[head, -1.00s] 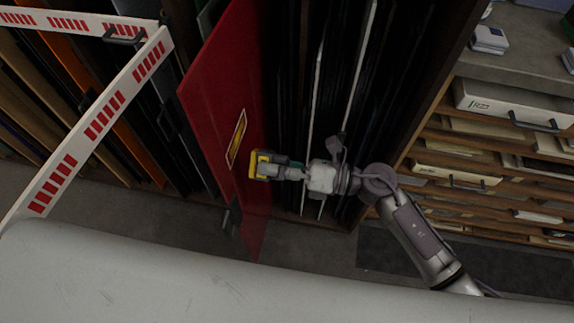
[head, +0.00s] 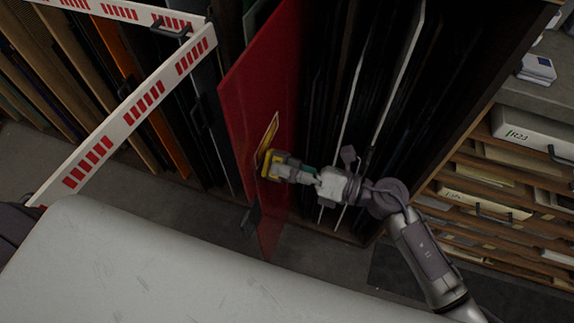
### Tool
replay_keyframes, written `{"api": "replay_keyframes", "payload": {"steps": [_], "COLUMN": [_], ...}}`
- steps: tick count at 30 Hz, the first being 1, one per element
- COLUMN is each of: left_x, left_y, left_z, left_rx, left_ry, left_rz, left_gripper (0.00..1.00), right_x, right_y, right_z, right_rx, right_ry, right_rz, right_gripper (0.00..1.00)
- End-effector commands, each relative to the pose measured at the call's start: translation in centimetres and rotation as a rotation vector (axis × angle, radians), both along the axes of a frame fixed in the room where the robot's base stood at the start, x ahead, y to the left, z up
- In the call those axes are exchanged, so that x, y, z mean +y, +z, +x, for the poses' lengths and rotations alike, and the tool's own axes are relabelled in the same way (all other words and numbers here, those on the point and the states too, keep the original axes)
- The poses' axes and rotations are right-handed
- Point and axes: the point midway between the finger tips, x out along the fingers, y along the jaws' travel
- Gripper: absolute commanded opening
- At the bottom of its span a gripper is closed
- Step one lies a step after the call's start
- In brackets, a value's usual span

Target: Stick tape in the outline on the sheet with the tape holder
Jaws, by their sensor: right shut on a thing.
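A translucent red sheet (head: 262,80) stands upright at the front of the rack, slightly tilted in the picture. A yellow-edged outline (head: 269,130) is on its face, seen at a steep angle. My right gripper (head: 283,167) is shut on the yellow and black tape holder (head: 267,162). The holder is at the lower end of the outline and overlaps it in the picture. I cannot tell whether it touches the sheet. My left gripper is not recognisable in view.
A red-and-white barrier bar (head: 130,113) crosses the left side. A grey surface (head: 190,270) fills the foreground. The rack holds boards and dark panels behind the sheet. Wooden shelves with a white drawer (head: 535,133) stand at right.

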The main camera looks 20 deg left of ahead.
Motion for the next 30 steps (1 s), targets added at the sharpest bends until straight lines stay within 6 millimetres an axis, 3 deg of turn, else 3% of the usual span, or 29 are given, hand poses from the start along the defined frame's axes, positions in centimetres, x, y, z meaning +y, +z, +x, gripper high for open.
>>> {"api": "replay_keyframes", "payload": {"steps": [30], "left_x": [0.0], "left_y": [0.0], "left_z": [0.0], "left_rx": [0.000], "left_ry": [0.000], "left_rz": [0.000], "left_gripper": [0.40], "right_x": [1.9], "right_y": [0.0], "right_z": [0.1], "right_rx": [-0.001], "right_ry": [-0.001], "right_rz": [0.001], "right_gripper": [0.00]}}
